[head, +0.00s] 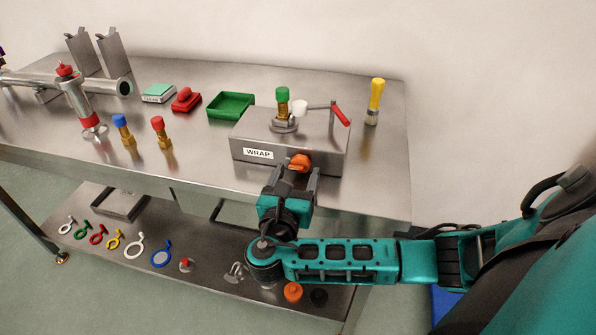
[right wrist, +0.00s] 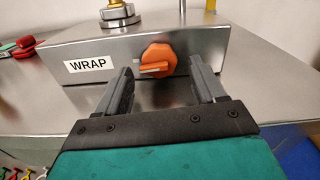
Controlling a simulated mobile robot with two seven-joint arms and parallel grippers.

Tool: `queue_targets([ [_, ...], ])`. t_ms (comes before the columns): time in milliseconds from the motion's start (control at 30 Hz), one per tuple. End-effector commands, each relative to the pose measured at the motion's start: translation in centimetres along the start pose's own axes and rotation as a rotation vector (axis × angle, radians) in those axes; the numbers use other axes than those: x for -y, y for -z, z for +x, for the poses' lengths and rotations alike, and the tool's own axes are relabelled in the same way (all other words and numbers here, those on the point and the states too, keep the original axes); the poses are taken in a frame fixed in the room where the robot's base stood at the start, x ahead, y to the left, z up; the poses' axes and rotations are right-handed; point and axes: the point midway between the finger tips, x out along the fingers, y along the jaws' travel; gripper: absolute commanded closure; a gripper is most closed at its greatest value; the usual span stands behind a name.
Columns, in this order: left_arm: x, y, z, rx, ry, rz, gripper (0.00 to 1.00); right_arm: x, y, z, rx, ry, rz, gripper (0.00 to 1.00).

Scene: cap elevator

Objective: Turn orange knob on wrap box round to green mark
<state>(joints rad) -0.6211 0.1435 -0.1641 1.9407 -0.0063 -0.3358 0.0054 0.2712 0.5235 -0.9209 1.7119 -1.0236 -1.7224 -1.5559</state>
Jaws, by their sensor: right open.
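The wrap box (head: 248,137) is a grey metal box with a WRAP label, standing on the steel bench; it also shows in the right wrist view (right wrist: 95,50). The orange knob (head: 300,162) is on its front face. In the right wrist view the knob (right wrist: 157,57) is round with a raised grip bar lying roughly level. My right gripper (head: 293,173) is open just in front of the box. Its fingers (right wrist: 161,82) stand left and right of the knob, with no visible contact. I cannot make out a green mark by the knob. My left gripper is out of view.
On the box stand a green-capped brass fitting (head: 283,95) and a red-handled lever (head: 341,115). A green tray (head: 231,104) and a yellow-topped cylinder (head: 375,98) stand nearby. Blue-capped (head: 122,126) and red-capped (head: 160,130) fittings are further left. The lower shelf (head: 205,265) holds small parts.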

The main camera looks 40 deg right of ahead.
Motion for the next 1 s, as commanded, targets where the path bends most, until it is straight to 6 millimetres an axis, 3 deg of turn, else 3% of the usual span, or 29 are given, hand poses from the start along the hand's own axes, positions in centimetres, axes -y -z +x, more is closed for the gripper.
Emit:
queue_targets([
  [167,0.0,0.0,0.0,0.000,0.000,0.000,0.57,0.0,0.0,1.5,0.001,0.001,0.000,0.31],
  [467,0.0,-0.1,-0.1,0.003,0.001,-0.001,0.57,0.0,0.0,1.8,-0.001,-0.001,0.001,0.31],
  [1000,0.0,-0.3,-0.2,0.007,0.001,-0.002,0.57,0.1,0.1,1.7,-0.001,0.001,-0.001,0.81],
])
